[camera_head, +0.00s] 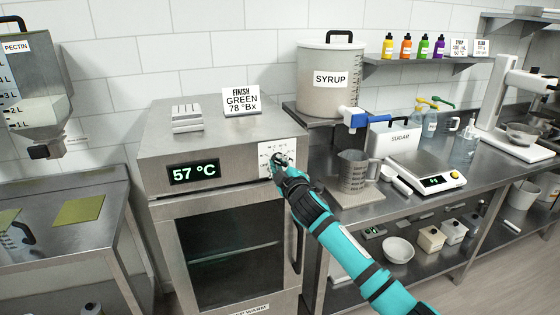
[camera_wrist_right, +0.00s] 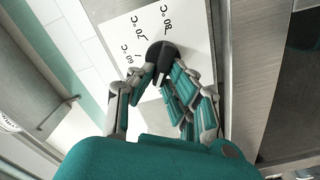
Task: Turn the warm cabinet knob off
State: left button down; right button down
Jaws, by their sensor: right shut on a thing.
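The warm cabinet (camera_head: 160,150) is a steel box with a glass door, and its green display (camera_head: 194,172) reads 57 °C. Its black knob (camera_head: 283,158) sits on a white dial plate at the upper right of the front. In the right wrist view the knob (camera_wrist_right: 162,54) is between my right gripper's fingertips, with printed temperature marks around it on the white plate (camera_wrist_right: 196,25). My right gripper (camera_head: 278,166) is shut on the knob. It also shows in the right wrist view (camera_wrist_right: 160,72). Its fingers partly cover the dial. My left gripper is not in view.
A scale (camera_head: 427,174) stands farther right. A pectin hopper (camera_head: 30,80) hangs at the left.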

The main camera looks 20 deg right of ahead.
jog(key=n+p, duration=0.1)
jog(key=n, duration=0.2)
jog(key=n+p, duration=0.1)
jog(key=n, duration=0.3)
jog(key=f+n+p, duration=0.1)
jog(key=n, duration=0.3)
jog(key=shift+a+f, duration=0.1)
dwell(0.6)
jog(key=c, duration=1.3)
grip_release()
jog(key=shift+c, duration=0.2)
jog(key=shift+s, duration=0.1)
jog(key=s, duration=1.1)
jog(key=shift+s+d, duration=0.25)
jog(key=shift+s, duration=0.15)
jog(key=shift+f, duration=0.1)
